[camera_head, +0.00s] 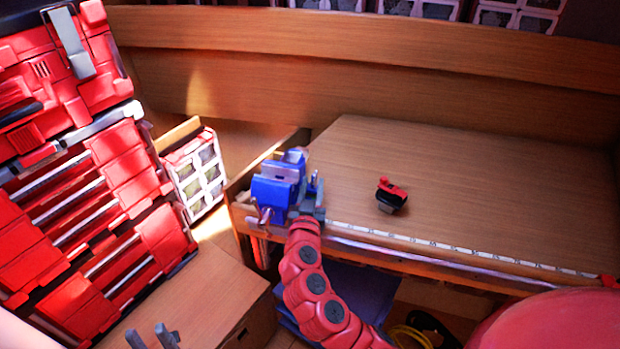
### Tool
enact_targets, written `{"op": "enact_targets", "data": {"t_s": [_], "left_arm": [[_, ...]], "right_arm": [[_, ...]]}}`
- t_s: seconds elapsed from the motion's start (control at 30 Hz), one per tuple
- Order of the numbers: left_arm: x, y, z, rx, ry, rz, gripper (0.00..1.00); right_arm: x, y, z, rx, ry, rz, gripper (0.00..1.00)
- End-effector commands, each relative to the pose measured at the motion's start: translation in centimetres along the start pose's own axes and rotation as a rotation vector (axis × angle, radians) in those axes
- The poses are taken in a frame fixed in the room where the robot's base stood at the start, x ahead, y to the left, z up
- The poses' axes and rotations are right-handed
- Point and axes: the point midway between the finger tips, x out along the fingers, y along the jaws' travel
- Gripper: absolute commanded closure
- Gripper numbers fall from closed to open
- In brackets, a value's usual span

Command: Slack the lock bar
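A blue vise (275,185) is mounted at the front left corner of the wooden workbench (470,190). A thin pale bar (265,215) shows at its lower front and may be the lock bar; it is too small to be sure. My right gripper (317,200) is at the right side of the vise, close to or touching it. Its fingers are small and partly lost against the vise, so I cannot tell whether they hold anything. My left gripper (152,338) is at the bottom left, its two grey fingers apart and empty, far from the vise.
A small red and black tool (391,195) lies on the bench. A measuring strip (450,247) runs along its front edge. A red tool chest (80,190) stands at left, beside a parts organizer (196,173). A yellow coil (408,337) lies below. The bench's right side is clear.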

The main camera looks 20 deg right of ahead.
Motion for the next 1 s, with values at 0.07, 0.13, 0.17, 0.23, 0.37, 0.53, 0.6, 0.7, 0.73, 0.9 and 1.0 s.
{"op": "enact_targets", "data": {"t_s": [0.07, 0.13, 0.17, 0.23, 0.37, 0.53, 0.6, 0.7, 0.73, 0.9, 1.0], "left_arm": [[0.32, -0.01, -0.06, 0.0, 0.0, 0.0, 0.63], [0.36, -0.02, -0.06, 0.0, 0.0, 0.0, 0.63], [0.36, -0.02, -0.06, 0.0, 0.0, 0.0, 0.63], [0.35, -0.02, -0.06, 0.0, 0.0, 0.0, 0.63], [0.32, -0.01, -0.06, 0.0, 0.0, 0.0, 0.63], [0.32, -0.01, -0.06, 0.0, 0.0, 0.0, 0.63], [0.32, -0.01, -0.06, 0.0, 0.0, 0.0, 0.63], [0.32, -0.01, -0.05, 0.0, 0.0, 0.0, 0.63], [0.33, -0.01, -0.06, 0.0, 0.0, 0.0, 0.63], [0.35, -0.02, -0.06, 0.0, 0.0, 0.0, 0.63], [0.39, -0.02, -0.06, 0.0, 0.0, 0.0, 0.63]], "right_arm": [[0.54, 0.0, -0.12, 0.001, 0.0, 0.0, 0.67], [0.76, -0.03, -0.09, 0.002, 0.0, -0.001, 0.67], [0.82, -0.03, -0.08, 0.002, 0.0, -0.001, 0.67], [0.87, -0.03, -0.03, 0.002, 0.0, -0.001, 0.67], [0.85, -0.03, 0.0, 0.002, 0.0, -0.001, 0.67], [0.84, -0.03, 0.01, 0.002, 0.0, -0.001, 0.88], [0.83, -0.04, 0.0, 0.002, 0.0, -0.001, 1.0], [0.82, -0.05, 0.01, 0.002, 0.0, -0.002, 1.0], [0.82, -0.05, 0.01, 0.002, 0.0, -0.002, 1.0], [0.89, 0.11, 0.11, 0.001, -0.003, -0.013, 1.0], [1.0, 0.35, 0.28, -0.001, -0.007, -0.058, 1.0]]}}
